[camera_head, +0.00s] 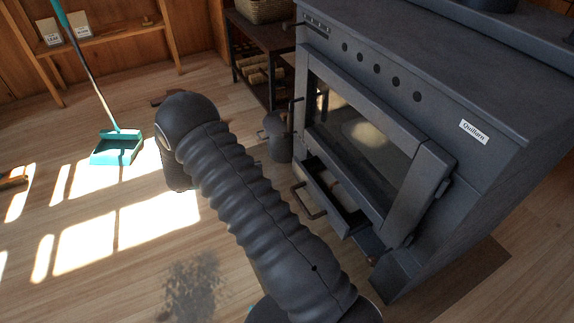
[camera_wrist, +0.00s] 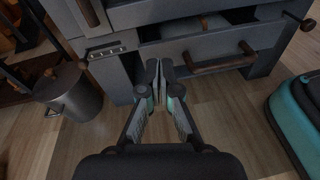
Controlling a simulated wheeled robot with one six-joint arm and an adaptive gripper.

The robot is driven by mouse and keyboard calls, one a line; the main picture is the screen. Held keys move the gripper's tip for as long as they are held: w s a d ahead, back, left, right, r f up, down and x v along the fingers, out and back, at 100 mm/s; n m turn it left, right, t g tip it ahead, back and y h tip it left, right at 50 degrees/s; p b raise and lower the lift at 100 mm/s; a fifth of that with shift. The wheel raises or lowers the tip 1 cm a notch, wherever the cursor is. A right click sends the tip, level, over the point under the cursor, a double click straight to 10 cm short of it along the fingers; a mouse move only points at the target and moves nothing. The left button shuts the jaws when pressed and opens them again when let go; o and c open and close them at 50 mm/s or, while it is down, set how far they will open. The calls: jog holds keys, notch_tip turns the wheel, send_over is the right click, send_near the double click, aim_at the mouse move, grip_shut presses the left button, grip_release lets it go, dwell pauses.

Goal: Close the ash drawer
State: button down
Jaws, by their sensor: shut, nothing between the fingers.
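The dark grey stove (camera_head: 450,90) stands at the right in the head view. Its ash drawer (camera_head: 335,198) sticks out below the glass door, with a bar handle (camera_head: 309,203) on its front. In the wrist view the drawer front (camera_wrist: 270,40) runs across the top right, with a brown handle (camera_wrist: 220,62) and an open gap behind it. My gripper (camera_wrist: 160,70) is shut and empty. In the picture its tips lie just left of the drawer handle; I cannot tell whether they touch the stove. My arm hides the gripper in the head view.
A dark bucket (camera_head: 277,138) stands on the floor beside the stove; it also shows in the wrist view (camera_wrist: 70,97). A shelf with logs (camera_head: 262,75) is behind it. A teal dustpan (camera_head: 117,148) with a long handle stands at the left. The floor between is mostly clear.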

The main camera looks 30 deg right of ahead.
notch_tip(320, 180, down, 6)
jog(key=w+a+n+t+h, duration=0.1)
jog(key=w+n+t+h, duration=0.1)
send_near(294, 161)
jog(key=shift+n, duration=0.3)
jog(key=d, duration=0.7)
jog(key=shift+d+r+p, duration=0.1)
jog(key=shift+r+p, duration=0.15)
jog(key=shift+p, duration=0.1)
